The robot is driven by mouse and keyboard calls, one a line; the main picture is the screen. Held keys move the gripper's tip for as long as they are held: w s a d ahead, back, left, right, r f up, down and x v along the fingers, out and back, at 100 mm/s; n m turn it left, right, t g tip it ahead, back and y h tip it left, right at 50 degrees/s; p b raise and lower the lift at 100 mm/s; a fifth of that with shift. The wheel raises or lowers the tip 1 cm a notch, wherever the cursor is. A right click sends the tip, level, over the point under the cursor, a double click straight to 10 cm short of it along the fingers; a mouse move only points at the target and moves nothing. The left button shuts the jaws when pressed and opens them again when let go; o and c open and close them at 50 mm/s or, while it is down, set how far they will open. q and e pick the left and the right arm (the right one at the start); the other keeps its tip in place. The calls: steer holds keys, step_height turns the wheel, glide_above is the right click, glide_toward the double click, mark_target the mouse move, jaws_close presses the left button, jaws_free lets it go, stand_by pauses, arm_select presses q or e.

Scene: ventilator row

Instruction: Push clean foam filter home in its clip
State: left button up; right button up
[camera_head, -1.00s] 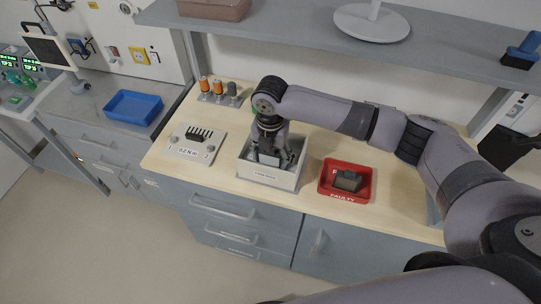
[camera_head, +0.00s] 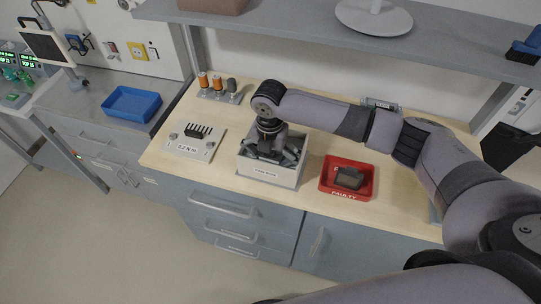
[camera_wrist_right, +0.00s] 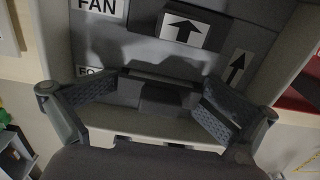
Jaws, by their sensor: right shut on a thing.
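My right gripper (camera_head: 268,154) reaches down into an open white box (camera_head: 270,175) on the wooden bench. In the right wrist view its padded fingers (camera_wrist_right: 160,95) stand on either side of a dark grey block (camera_wrist_right: 162,100), which looks like the foam filter, and are shut on it. The block sits low inside the box, near a label starting "FO" (camera_wrist_right: 92,72). A "FAN" label (camera_wrist_right: 98,6) and white arrow labels (camera_wrist_right: 186,29) show on grey surfaces beyond. Whether the block is fully seated in a clip cannot be told. My left gripper is not in view.
A red tray marked FAULTY (camera_head: 346,194), holding a dark block (camera_head: 349,178), stands right of the box. A pale plate with a black comb-like part (camera_head: 198,131) lies left. Orange-topped items (camera_head: 210,82) stand behind. A grey shelf (camera_head: 290,30) hangs above.

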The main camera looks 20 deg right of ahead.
steer(key=shift+s+f, duration=0.35)
steer(key=shift+s, duration=0.05)
steer(key=shift+c, duration=0.2)
steer(key=shift+o, duration=0.2)
steer(key=shift+f, duration=0.3)
steer(key=o, duration=1.2)
steer(key=r+p, duration=0.2)
steer(key=shift+w+r+p, duration=0.25)
steer(key=shift+w+p, duration=0.05)
steer(key=shift+p, duration=0.1)
step_height(320, 180, up, 2)
steer(key=shift+r+p, duration=0.2)
steer(key=shift+p, duration=0.85)
step_height(320, 180, up, 3)
steer(key=shift+f+p, duration=0.2)
steer(key=shift+p, duration=1.05)
steer(key=shift+c, duration=0.4)
